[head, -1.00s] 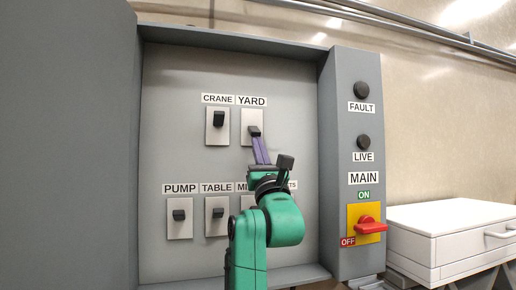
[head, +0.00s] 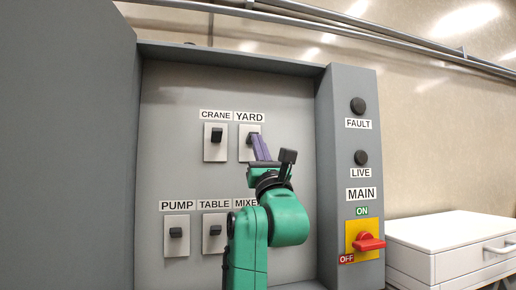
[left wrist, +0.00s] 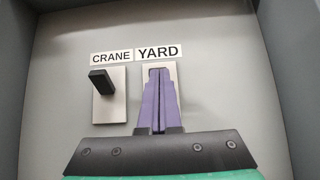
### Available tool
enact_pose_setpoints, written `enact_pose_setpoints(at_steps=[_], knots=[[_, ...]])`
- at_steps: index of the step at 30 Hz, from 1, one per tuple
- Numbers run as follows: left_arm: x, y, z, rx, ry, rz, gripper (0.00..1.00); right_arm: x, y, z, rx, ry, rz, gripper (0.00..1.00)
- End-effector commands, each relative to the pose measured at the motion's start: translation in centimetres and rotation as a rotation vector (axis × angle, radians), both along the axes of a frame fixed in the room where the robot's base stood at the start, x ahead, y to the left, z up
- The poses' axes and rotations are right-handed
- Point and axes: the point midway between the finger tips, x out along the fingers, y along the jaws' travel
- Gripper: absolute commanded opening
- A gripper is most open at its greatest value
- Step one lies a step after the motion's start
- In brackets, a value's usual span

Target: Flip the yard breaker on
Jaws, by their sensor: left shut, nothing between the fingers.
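The yard breaker (head: 244,150) is a pale plate with a dark lever under the YARD label, right of the crane breaker (head: 215,135). Its lever is partly covered by my fingers and seems near the upper part of the plate, about level with the raised crane lever. My left gripper (head: 258,142) has its purple fingers shut and empty, with the tips at the yard lever; contact is hard to tell. In the left wrist view the shut fingers (left wrist: 159,100) cover most of the yard plate (left wrist: 172,73), and the lever is hidden. My right gripper is out of view.
Below are the pump breaker (head: 176,232) and table breaker (head: 214,230), levers lower; my arm hides others. The right column has a red main switch (head: 368,243) on yellow. A white drawer unit (head: 440,235) stands right. The open door (head: 65,150) bounds the left.

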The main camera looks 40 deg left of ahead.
Motion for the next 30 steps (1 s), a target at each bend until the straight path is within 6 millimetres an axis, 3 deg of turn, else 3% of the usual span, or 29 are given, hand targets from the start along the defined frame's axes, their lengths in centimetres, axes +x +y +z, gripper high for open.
enact_pose_setpoints(at_steps=[8, 22, 30], knots=[[-0.5, -0.7, -1.4, -0.001, -0.001, -0.001, 0.00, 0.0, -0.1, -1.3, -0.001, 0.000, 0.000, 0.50], [-5.0, -7.2, -9.2, 0.000, -0.001, -0.004, 0.00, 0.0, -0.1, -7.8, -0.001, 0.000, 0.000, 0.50], [-6.0, -8.6, -10.3, 0.000, 0.001, 0.001, 0.00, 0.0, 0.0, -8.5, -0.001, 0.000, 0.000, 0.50]])
